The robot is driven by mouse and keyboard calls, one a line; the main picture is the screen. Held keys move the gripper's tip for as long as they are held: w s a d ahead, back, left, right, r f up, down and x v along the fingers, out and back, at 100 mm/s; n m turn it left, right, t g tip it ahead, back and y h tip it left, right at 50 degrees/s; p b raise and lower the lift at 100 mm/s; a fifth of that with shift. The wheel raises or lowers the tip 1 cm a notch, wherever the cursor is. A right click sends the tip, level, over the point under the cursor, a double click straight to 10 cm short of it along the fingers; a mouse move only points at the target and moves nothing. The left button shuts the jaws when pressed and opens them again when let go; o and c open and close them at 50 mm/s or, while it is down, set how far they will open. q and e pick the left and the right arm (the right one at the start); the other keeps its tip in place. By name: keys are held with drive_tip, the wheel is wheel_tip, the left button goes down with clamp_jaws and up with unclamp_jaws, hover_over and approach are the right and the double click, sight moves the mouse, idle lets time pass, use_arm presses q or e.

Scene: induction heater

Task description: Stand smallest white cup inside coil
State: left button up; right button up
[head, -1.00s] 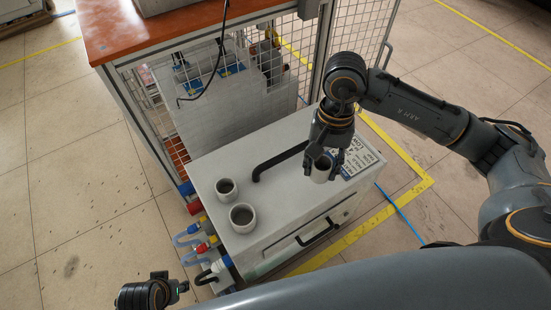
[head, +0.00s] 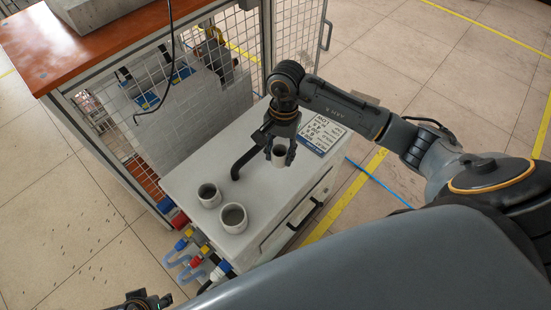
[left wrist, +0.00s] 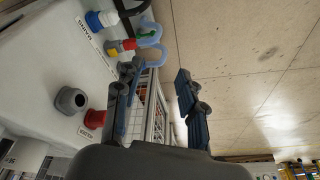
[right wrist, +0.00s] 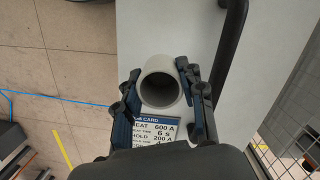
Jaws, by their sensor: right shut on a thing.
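My right gripper (head: 283,150) is shut on a white cup (head: 279,158), held upright above the white cabinet's top. In the right wrist view the cup (right wrist: 160,88) sits between both fingers, with its round open mouth facing the camera. The held cup looks narrower than the wide one. My left gripper (left wrist: 158,95) is open and empty beside the cabinet's side. I cannot make out a coil in these frames.
The white cabinet (head: 190,172) carries a black bent bar (head: 248,160) and a printed card (head: 322,134). Coloured connectors and hoses (head: 190,250) stick out of its side. A mesh cage with an orange-topped bench (head: 115,40) stands behind. The cabinet top between bar and cups is clear.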

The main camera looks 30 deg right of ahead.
sight(276, 154)
drive_tip(key=shift+w+f, duration=0.95)
drive_tip(key=shift+f, duration=0.2)
wheel_tip(276, 154, down, 3)
drive_tip(key=shift+w+f+b, duration=0.1)
drive_tip(key=shift+b, duration=0.35)
use_arm(q)
drive_tip(key=v, duration=0.4)
drive_tip(key=shift+w+r, duration=0.1)
drive_tip(key=shift+w, duration=0.2)
use_arm(e)
drive_tip(key=shift+f, duration=0.15)
drive_tip(key=o, duration=0.9)
use_arm(q)
drive_tip(key=shift+r, duration=0.45)
drive_tip(key=shift+r, duration=0.1)
wheel_tip(276, 154, down, 7)
drive_tip(key=p, duration=0.1)
drive_tip(key=shift+w+p, duration=0.2)
drive_tip(key=shift+p, duration=0.15)
use_arm(e)
drive_tip(key=r, duration=0.4)
drive_tip(key=d+r, duration=0.1)
drive_tip(key=r, duration=0.3)
drive_tip(key=w+r, duration=0.1)
drive_tip(key=r, duration=0.3)
drive_tip(key=shift+w+d, duration=0.1)
drive_tip(key=shift+d, duration=0.15)
